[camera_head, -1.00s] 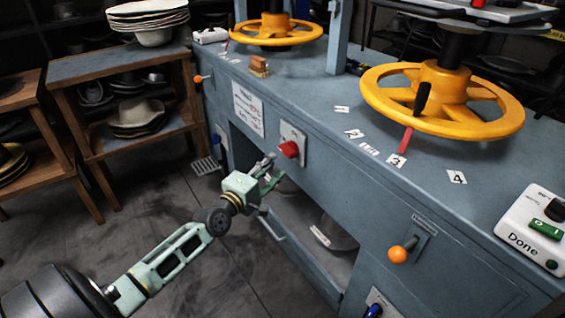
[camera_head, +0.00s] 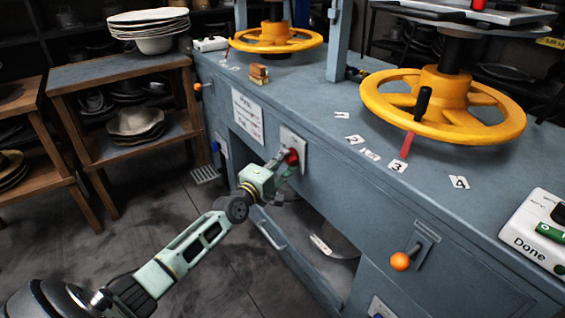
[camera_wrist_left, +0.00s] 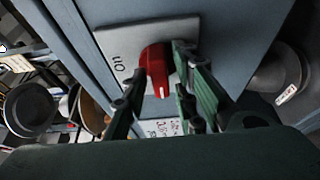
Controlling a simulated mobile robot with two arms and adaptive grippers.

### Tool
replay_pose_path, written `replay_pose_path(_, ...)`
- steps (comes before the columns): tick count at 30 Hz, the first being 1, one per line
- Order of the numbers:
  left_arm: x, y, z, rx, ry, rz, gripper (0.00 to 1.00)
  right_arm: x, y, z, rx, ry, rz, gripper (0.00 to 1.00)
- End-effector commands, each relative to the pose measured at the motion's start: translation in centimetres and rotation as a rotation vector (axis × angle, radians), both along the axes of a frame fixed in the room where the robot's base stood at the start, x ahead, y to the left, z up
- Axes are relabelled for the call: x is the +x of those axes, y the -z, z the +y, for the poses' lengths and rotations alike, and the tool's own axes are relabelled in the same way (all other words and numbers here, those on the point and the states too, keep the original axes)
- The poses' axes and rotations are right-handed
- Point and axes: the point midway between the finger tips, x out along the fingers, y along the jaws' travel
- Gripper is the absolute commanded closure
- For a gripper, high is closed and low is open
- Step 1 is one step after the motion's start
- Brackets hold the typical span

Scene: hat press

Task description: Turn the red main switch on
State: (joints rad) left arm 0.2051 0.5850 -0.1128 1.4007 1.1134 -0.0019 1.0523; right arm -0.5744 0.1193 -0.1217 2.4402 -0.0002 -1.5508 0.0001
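The red main switch (camera_head: 292,156) is a red rotary knob on a light plate on the front of the blue-grey machine. In the left wrist view the red knob (camera_wrist_left: 157,63) has a white mark at its lower end, and an "On" label (camera_wrist_left: 120,70) is printed to its left. My left gripper (camera_head: 284,164) is at the switch. In the left wrist view my left gripper's fingertips (camera_wrist_left: 160,66) are on both sides of the knob, apart from each other. Whether they touch it is unclear. My right gripper is not in view.
Two yellow handwheels (camera_head: 440,105) (camera_head: 276,39) stand on the machine top (camera_head: 300,82). An orange-knobbed lever (camera_head: 400,261) sticks out to the right of the switch. Below the switch is an open compartment with a drawer handle (camera_head: 270,235). Wooden shelves (camera_head: 120,66) with hats stand left.

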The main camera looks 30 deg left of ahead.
Motion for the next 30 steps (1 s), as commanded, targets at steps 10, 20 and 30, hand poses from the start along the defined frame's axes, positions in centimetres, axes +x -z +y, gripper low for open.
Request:
replay_pose_path(10, 0.0, 0.0, 0.0, 0.0, 0.0, 0.0, 1.0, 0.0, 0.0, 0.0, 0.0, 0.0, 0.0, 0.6)
replay_pose_path(20, 0.0, 0.2, 0.0, 0.016, 0.0, -0.006, 1.0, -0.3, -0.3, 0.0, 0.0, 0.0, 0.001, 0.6)
replay_pose_path(30, 0.0, 0.6, 0.1, 0.109, 0.0, -0.044, 1.0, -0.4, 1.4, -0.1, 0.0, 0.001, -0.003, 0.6)
